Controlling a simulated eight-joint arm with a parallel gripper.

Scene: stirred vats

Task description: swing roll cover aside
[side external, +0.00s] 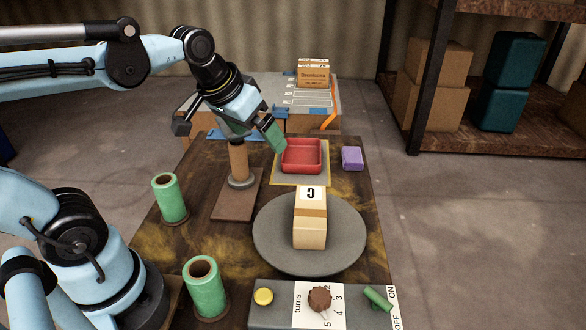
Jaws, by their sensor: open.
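My gripper (232,134) is above the upright post (239,163) of a stand with a flat brown base (237,202). Its jaws are apart, one dark at the left and a green part at the right. The gripper body hides the top of the post, and I cannot tell whether the jaws touch it. I cannot make out a separate roll cover. Two green rolls stand upright at the left, one farther back (170,199) and one nearer (206,290).
A pale box (310,228) stands on a grey turntable (265,240). Behind are a red tray (302,143) and a purple block (352,158). A front panel (265,317) has a yellow button (264,296), a brown knob (320,299) and a green lever (378,298).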

